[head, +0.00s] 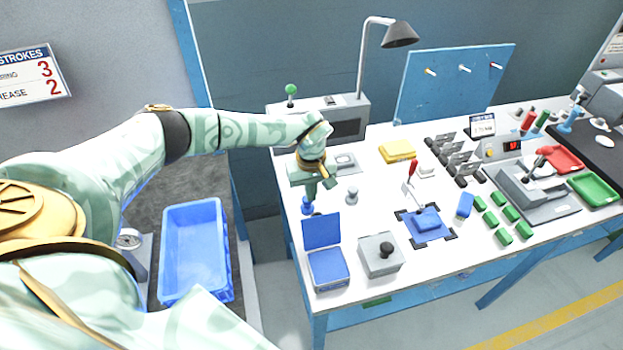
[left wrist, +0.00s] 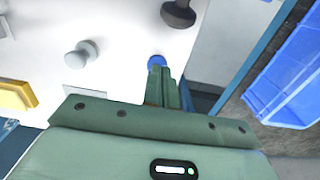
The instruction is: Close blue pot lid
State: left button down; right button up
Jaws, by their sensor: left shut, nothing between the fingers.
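The blue pot looks like a square blue box (head: 328,268) at the table's front left corner. Its flat blue lid (head: 321,231) stands up, open, at the box's back edge. My left gripper (head: 309,197) points down above the table, behind and slightly left of the lid; it is shut and empty. Its fingers also show in the left wrist view (left wrist: 164,75). A small blue round thing (head: 306,206) shows at the fingertips, also in the left wrist view (left wrist: 157,61); I cannot tell if they touch. The box and lid do not show there. My right gripper is not in view.
A grey box with a black knob (head: 380,254) stands right of the blue box. A grey knob (head: 352,195) stands right of my left gripper. A blue bin (head: 195,250) sits left of the table, across a gap. A desk lamp (head: 400,35) rises behind.

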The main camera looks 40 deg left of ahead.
aim_at(319, 227)
pick_arm(q)
jog(key=s+d, duration=0.1)
jog(key=s+d+p, duration=0.1)
jog(key=d, duration=0.1)
jog(key=shift+s+r, duration=0.25)
jog(key=shift+r, duration=0.15)
